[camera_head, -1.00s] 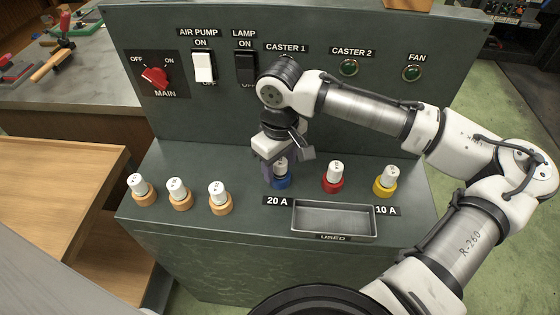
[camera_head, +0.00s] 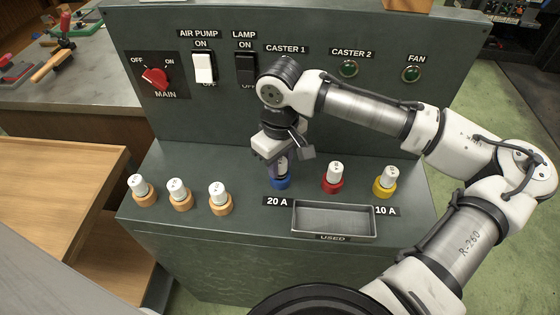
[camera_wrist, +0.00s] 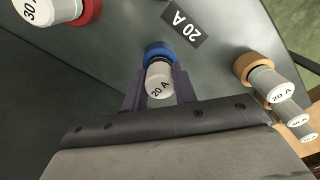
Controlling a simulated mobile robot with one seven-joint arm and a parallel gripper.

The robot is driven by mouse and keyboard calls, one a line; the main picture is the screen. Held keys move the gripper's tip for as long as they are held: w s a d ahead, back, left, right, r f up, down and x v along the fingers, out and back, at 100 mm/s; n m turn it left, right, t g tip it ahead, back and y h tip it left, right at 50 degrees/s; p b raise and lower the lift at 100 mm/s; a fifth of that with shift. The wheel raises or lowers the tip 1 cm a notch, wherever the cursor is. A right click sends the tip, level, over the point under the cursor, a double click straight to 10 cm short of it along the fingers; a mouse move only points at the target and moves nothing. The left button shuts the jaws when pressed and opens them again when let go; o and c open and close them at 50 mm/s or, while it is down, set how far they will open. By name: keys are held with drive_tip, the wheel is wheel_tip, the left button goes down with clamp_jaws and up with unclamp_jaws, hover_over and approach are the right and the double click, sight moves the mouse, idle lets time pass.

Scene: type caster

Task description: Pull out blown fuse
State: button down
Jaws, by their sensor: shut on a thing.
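My gripper (camera_head: 280,165) is shut on the white-capped fuse at the blue socket, below the CASTER 1 label. In the wrist view the fuse (camera_wrist: 160,82) is marked 20 A and sits between the two purple fingers. The blue socket (camera_head: 281,183) is directly beneath it, and it also shows in the wrist view (camera_wrist: 158,51). I cannot tell whether the fuse's lower end is still inside the socket.
A fuse in a red socket (camera_head: 333,178) and one in a yellow socket (camera_head: 385,182) stand to the right. Three fuses in orange holders (camera_head: 179,194) stand to the left. The upright switch panel (camera_head: 210,120) is behind my gripper.

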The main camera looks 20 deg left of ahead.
drive_tip(key=shift+r+p, duration=0.5)
drive_tip(key=shift+r, duration=0.05)
drive_tip(key=shift+r+p, duration=2.15)
drive_tip(key=shift+r, duration=0.15)
